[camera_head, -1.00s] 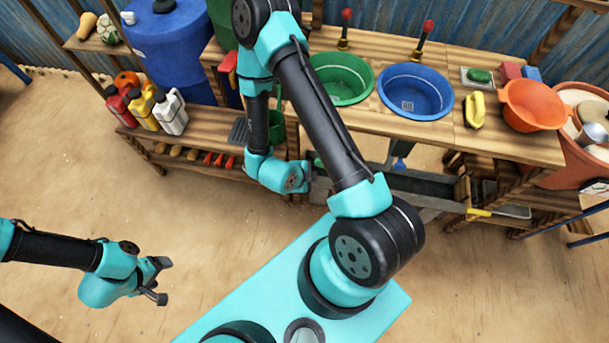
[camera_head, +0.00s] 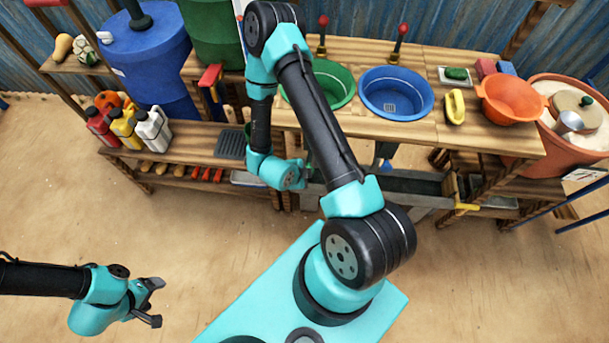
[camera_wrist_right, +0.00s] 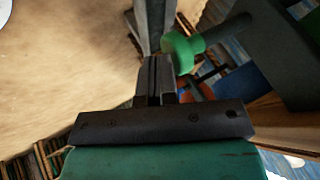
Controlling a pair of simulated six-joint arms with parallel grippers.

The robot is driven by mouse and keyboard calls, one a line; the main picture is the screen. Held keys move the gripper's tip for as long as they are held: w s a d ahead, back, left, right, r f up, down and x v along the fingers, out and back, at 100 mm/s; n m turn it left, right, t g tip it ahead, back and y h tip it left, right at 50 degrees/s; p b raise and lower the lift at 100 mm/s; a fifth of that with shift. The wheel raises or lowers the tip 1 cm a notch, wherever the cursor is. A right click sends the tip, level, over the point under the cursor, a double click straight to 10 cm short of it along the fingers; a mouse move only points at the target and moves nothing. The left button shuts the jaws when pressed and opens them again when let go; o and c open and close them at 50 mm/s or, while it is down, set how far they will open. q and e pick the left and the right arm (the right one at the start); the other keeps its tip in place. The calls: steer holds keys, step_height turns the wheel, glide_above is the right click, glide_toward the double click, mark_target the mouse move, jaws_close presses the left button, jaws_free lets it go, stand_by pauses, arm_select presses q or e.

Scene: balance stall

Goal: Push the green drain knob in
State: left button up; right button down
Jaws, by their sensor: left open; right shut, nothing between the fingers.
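The green drain knob (camera_wrist_right: 179,51) shows in the right wrist view, on a short green stem that joins a dark body at the upper right. My right gripper (camera_wrist_right: 159,62) is shut and empty; its fingertips are just left of the knob in that view, and I cannot tell whether they touch it. In the head view my right arm reaches to the bench's underside, and its fingertips and the knob are hard to make out there. My left gripper (camera_head: 156,301) is open and empty above the sandy floor at the lower left.
A green basin (camera_head: 333,84) and a blue basin (camera_head: 396,93) sit in the wooden bench top. A grey trough (camera_head: 415,184) runs below them. Jugs (camera_head: 153,130) and a ridged tray (camera_head: 231,145) stand on the left shelf. The floor around my left gripper is clear.

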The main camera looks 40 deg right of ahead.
steer(key=shift+w+d, duration=0.8)
steer(key=shift+d, duration=0.25)
steer(key=shift+w+d, duration=0.8)
steer(key=shift+d, duration=0.2)
steer(key=shift+a, duration=0.1)
steer(key=shift+s+a, duration=0.2)
steer(key=shift+a, duration=0.05)
steer(key=s+a+r, duration=0.2)
steer(key=a+r, duration=0.6)
steer(key=shift+a+r, duration=0.15)
steer(key=shift+a, duration=0.25)
steer(key=shift+s, duration=0.1)
